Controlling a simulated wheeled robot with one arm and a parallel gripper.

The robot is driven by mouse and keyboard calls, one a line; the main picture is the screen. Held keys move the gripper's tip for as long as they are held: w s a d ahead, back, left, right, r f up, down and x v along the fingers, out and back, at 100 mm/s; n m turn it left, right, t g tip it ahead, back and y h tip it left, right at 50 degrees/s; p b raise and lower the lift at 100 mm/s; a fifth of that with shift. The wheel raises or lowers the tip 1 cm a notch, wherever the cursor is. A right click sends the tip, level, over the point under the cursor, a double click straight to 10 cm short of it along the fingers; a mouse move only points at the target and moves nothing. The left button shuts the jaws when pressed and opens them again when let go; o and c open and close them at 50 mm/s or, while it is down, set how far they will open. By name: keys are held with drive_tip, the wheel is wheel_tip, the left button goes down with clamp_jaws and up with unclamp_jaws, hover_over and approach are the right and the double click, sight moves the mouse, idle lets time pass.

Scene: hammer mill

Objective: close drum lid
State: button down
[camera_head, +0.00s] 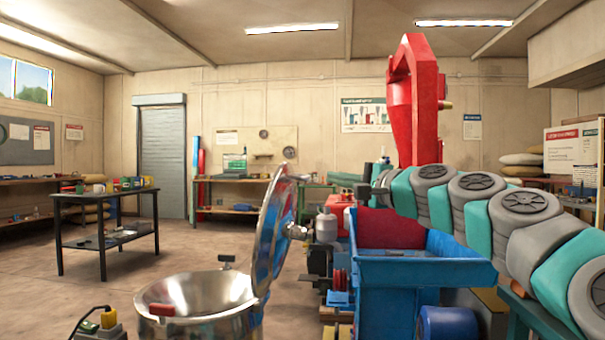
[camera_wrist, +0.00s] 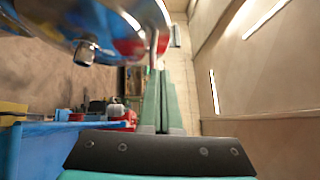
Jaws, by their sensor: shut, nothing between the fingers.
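The steel drum (camera_head: 200,300) stands open at the bottom of the head view, its shiny inside showing. Its round, polished lid (camera_head: 272,235) stands nearly upright at the drum's right side, with a small knob (camera_head: 297,232) on its right face. My gripper (camera_head: 362,190) is at the end of my arm, to the right of the lid and apart from it in the picture. It is small there, shut and empty. In the wrist view the lid (camera_wrist: 110,15) fills the upper left, and its knob (camera_wrist: 85,52) hangs below.
A blue hopper (camera_head: 420,272) and a tall red machine part (camera_head: 415,100) stand right of the lid, close to my arm. A dark table (camera_head: 105,215) stands at the left, with open floor between.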

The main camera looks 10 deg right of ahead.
drive_tip(key=shift+m+t, duration=0.3)
drive_tip(key=shift+m, duration=0.1)
drive_tip(key=x, duration=0.8)
drive_tip(key=d+x, duration=0.1)
drive_tip(key=x, duration=0.3)
drive_tip(key=shift+w+r, duration=0.15)
drive_tip(key=shift+r, duration=0.25)
drive_tip(key=shift+w+a+r+p, duration=0.15)
drive_tip(key=shift+w+a+p, duration=0.15)
drive_tip(key=shift+a, duration=0.4)
